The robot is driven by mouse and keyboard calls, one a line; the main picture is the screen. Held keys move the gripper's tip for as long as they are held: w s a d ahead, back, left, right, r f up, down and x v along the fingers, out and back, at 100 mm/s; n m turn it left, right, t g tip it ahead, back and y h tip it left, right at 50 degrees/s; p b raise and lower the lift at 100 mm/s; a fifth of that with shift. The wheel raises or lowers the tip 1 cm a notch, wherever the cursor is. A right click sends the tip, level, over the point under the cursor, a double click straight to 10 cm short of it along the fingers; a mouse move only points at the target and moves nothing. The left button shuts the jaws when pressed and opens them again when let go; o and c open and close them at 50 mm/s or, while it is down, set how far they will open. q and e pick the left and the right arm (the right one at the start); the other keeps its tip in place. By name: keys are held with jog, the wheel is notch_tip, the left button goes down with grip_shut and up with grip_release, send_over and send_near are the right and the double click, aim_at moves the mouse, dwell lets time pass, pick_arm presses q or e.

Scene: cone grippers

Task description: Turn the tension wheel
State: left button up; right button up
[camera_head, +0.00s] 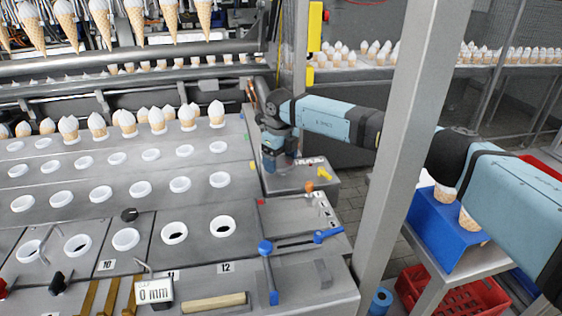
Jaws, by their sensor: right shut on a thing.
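My right arm comes in from the right, passes behind the grey upright post and reaches the machine's right end. My right gripper (272,160) points down there, beside the small grey control panel. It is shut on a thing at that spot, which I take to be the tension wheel. The gripper and wrist hide the wheel, so I cannot make out its shape or how far it is turned. My left gripper is not in view.
A grey post (401,140) stands close in front of my right arm. The control panel (305,178) has a yellow lever (324,174). A blue-knobbed lever (268,265) is nearer. Rows of cones (127,122) stand left of the gripper. A blue stand (440,222) is at right.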

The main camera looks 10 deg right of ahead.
jog(key=n, duration=0.3)
jog(key=shift+b, duration=0.3)
jog(key=n+b, duration=0.1)
jog(key=n, duration=0.3)
jog(key=shift+s+a, duration=0.1)
jog(key=n, duration=0.4)
jog(key=n+b, duration=0.1)
jog(key=n, duration=0.2)
jog(key=shift+s+n, duration=0.1)
jog(key=shift+n, duration=0.2)
jog(key=n, duration=0.5)
jog(key=shift+s+n+b, duration=0.1)
jog(key=shift+n+b, duration=0.2)
jog(key=shift+b, duration=0.05)
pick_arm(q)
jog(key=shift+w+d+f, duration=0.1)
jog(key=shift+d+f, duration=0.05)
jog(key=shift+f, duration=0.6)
pick_arm(e)
jog(key=n, duration=0.4)
jog(key=shift+n, duration=0.3)
jog(key=shift+r, duration=0.1)
jog(key=o, duration=0.8)
